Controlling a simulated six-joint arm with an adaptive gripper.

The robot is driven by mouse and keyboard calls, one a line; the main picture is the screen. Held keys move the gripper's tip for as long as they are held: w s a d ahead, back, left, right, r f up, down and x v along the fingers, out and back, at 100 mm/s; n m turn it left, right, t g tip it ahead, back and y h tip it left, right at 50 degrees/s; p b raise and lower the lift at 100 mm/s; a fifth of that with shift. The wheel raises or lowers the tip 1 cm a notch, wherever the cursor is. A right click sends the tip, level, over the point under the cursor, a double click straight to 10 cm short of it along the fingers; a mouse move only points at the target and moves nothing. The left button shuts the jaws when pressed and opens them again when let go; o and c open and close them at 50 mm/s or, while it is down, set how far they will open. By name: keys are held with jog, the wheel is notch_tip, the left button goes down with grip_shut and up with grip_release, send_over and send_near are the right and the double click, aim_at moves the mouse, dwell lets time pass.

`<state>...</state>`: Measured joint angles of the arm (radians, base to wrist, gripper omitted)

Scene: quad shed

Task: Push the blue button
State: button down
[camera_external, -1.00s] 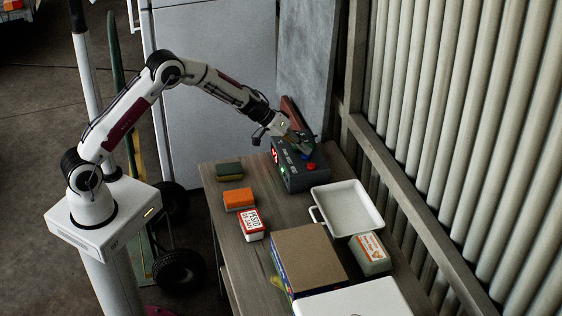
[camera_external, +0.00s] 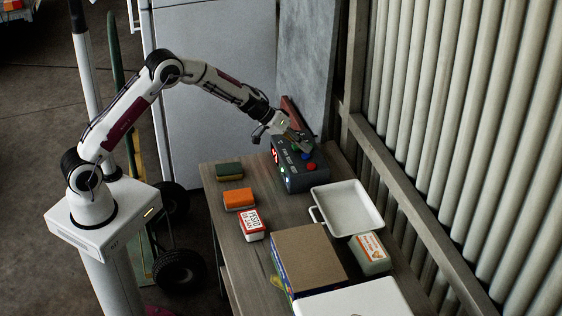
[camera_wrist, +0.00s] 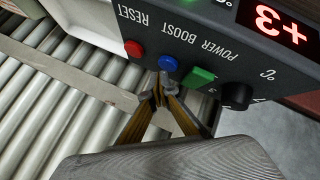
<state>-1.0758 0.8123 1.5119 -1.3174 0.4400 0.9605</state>
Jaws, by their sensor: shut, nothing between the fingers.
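The dark grey control box (camera_external: 302,182) stands at the far end of the table. The blue button (camera_wrist: 168,63), labelled BOOST, sits between the red button (camera_wrist: 134,48) and the green button (camera_wrist: 202,76). The blue button also shows in the external view (camera_external: 305,156), just below my fingertips. My gripper (camera_wrist: 168,84) is shut and empty. In the wrist view its tips lie right at the near edge of the blue button. I cannot tell whether they touch it.
A black knob (camera_wrist: 236,95) and a red display (camera_wrist: 276,22) are on the box. A white tray (camera_external: 352,208), a cardboard-topped box (camera_external: 308,257), an orange block (camera_external: 239,198) and a green sponge (camera_external: 230,170) lie on the table (camera_external: 222,222). A ribbed wall (camera_external: 460,130) is at right.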

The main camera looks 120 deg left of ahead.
aim_at(303, 155)
jog(key=shift+r, duration=0.35)
jog(key=shift+r, duration=2.85)
